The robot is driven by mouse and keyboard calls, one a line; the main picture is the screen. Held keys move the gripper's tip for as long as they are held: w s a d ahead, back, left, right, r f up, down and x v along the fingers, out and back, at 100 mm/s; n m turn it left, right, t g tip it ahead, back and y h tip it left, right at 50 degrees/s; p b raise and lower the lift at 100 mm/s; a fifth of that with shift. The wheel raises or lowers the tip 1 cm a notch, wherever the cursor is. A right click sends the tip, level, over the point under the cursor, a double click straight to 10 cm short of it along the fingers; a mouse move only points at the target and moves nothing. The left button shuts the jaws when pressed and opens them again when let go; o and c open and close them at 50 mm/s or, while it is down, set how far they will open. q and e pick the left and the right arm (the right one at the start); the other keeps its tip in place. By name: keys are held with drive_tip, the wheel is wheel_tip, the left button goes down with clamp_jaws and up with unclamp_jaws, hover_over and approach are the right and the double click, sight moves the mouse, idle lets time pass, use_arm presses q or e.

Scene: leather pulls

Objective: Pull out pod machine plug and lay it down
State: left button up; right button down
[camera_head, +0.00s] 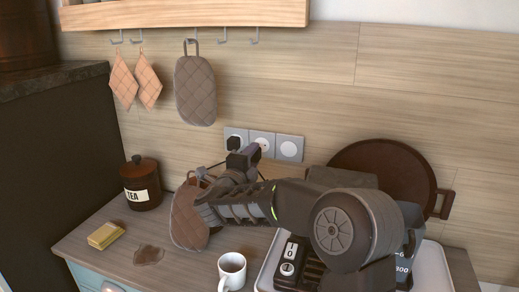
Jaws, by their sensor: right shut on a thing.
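The black plug (234,143) is at the left socket of the white wall outlet strip (262,145). My right arm reaches in from the right, and my right gripper (238,156) is shut on the plug at the wall. The fingertips are small and dark here, and I cannot tell whether the plug's pins are still in the socket. The pod machine cannot be made out clearly; my right arm covers much of the counter on the right. My left gripper is out of view.
A quilted mitt (187,222) stands beside my right forearm. A white mug (232,271), yellow sponge (106,235) and tea jar (142,184) are on the counter (190,266). A round brown pan (385,166) leans at the wall. Pot holders hang above.

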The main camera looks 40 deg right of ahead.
drive_tip(key=shift+s+a, duration=0.4)
drive_tip(key=shift+a, duration=0.15)
idle(0.4)
